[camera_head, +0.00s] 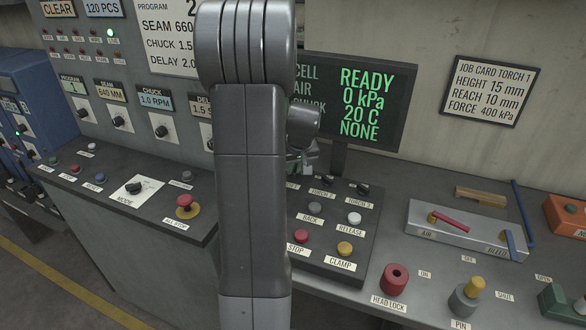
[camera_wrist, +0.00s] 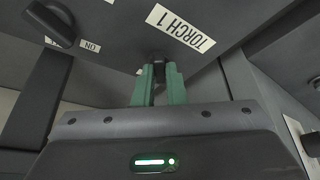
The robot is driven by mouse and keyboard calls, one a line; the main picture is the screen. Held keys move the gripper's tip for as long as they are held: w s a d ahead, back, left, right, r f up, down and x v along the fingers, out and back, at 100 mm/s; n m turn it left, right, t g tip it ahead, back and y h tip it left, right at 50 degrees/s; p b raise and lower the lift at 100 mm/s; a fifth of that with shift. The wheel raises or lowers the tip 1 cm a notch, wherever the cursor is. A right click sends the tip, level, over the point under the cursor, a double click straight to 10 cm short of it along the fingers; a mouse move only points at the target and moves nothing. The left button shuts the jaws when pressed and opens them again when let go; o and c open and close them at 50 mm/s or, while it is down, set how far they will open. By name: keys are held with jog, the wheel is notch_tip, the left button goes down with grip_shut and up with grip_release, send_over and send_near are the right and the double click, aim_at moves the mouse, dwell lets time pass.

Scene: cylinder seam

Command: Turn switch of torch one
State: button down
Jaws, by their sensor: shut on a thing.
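In the wrist view, the two green fingers of my gripper (camera_wrist: 159,76) are shut on the small dark switch of torch one (camera_wrist: 159,56). Beside it is the white label TORCH 1 (camera_wrist: 180,28), upside down in this view. Most of the switch is hidden between the fingertips, so its turn angle cannot be told. In the head view my arm covers the torch one switch, and only a bit of my gripper (camera_head: 303,160) shows behind the arm at the panel's back left.
The torch 2 switch (camera_head: 327,180) and torch 3 switch (camera_head: 362,188) stand close by to the right. In front are a white RELEASE button (camera_head: 354,218), a red STOP button (camera_head: 301,236) and a yellow CLAMP button (camera_head: 344,248). A screen (camera_head: 378,106) rises behind.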

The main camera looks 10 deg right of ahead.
jog(key=shift+d+n+y+b, duration=0.1)
jog(key=shift+n+y+b, duration=0.45)
jog(key=shift+n, duration=0.55)
jog(key=shift+d+n+y+b, duration=0.1)
jog(key=shift+n+y+b, duration=0.15)
jog(key=shift+n+b, duration=0.7)
jog(key=shift+n+g, duration=0.25)
jog(key=shift+g, duration=0.05)
jog(key=c, duration=1.5)
grip_release()
jog(key=v, duration=1.3)
jog(key=shift+s+d+r, duration=0.1)
jog(key=shift+s+r, duration=0.05)
jog(key=shift+r, duration=0.25)
jog(key=x, duration=1.4)
